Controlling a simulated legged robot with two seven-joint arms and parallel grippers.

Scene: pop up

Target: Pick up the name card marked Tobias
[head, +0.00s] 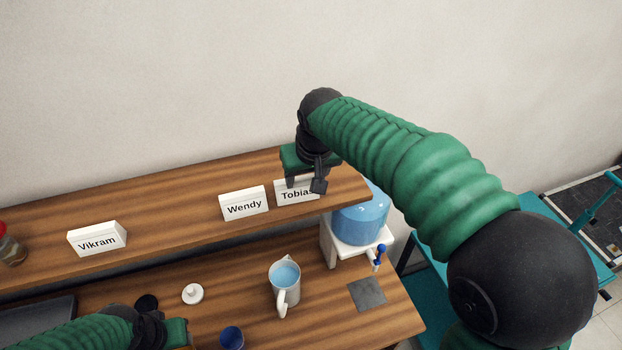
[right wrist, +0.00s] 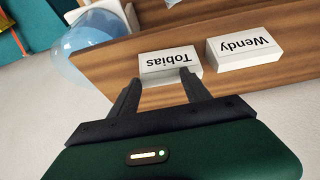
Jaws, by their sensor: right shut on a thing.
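The white name card marked Tobias (head: 296,196) stands near the right end of the raised wooden shelf (head: 170,215). My right gripper (head: 305,186) is over it from behind, its fingers shut on the card; one finger covers the end of the name. In the right wrist view, the Tobias card (right wrist: 170,64) appears upside down at the fingertips of my right gripper (right wrist: 160,85). The card still appears to be at shelf level. My left gripper (head: 180,334) is low at the bottom edge, partly cut off, and its fingers cannot be made out.
The Wendy card (head: 244,204) stands close left of Tobias; the Vikram card (head: 97,240) is farther left. Below the shelf are a jug of water (head: 285,285), a blue water dispenser (head: 362,222) and a blue cup (head: 231,338). A wall rises behind.

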